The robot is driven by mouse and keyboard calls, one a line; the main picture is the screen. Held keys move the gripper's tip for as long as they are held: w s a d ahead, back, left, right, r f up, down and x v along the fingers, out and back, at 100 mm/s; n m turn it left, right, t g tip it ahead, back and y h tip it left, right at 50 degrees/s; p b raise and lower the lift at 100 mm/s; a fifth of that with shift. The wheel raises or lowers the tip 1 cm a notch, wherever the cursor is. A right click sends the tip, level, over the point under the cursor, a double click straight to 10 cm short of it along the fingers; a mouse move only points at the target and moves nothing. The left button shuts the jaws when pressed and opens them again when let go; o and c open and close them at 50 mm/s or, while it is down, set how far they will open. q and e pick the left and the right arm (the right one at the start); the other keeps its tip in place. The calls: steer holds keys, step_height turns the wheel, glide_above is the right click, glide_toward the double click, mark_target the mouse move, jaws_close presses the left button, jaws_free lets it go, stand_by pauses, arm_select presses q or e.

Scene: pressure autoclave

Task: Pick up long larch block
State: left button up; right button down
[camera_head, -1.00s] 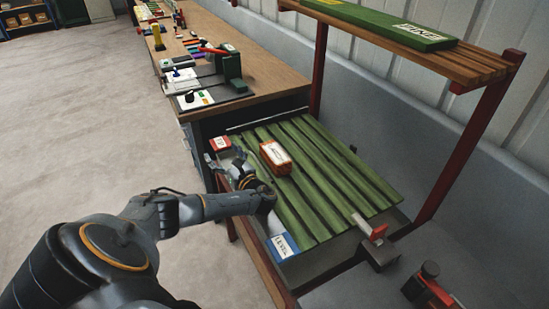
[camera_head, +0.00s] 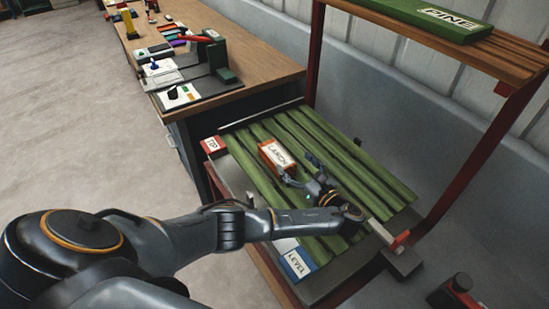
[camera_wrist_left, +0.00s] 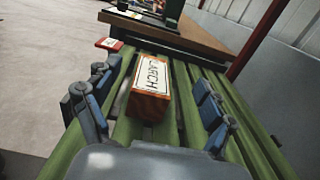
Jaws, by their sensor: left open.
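The larch block (camera_head: 277,159) is orange-brown with a white label reading LARCH on top. It lies on the green slats (camera_head: 350,190) of the rack. My left gripper (camera_head: 298,168) is open just to the right of and below the block in the head view. In the left wrist view the larch block (camera_wrist_left: 151,86) lies ahead, between the two spread fingers of the left gripper (camera_wrist_left: 150,100), with clear gaps on both sides. The fingers appear not to touch it. My right gripper is not in view.
A red-and-white UP block (camera_head: 212,145) and a blue-and-white LEVEL block (camera_head: 295,262) sit at the rack's left edge. A red-tipped clamp (camera_head: 398,245) stands at the lower right. A green PINE block (camera_head: 440,18) lies on the shelf above. A workbench (camera_head: 235,40) with devices stands behind.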

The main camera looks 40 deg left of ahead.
mark_target(281, 159)
arm_select(q)
step_height(281, 159, down, 4)
steer(key=shift+w+f+b, duration=0.1)
steer(key=shift+f+b, duration=0.05)
steer(key=shift+b, duration=0.2)
steer(key=shift+a+f, duration=0.1)
steer(key=shift+f, duration=0.05)
steer(key=x, duration=0.3)
steer(key=shift+a, duration=0.1)
steer(key=x, duration=0.4)
steer(key=shift+a, duration=0.2)
steer(key=shift+c, duration=0.4)
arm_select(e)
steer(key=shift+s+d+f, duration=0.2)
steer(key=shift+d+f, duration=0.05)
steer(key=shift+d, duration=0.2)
arm_select(q)
steer(key=c, duration=1.4)
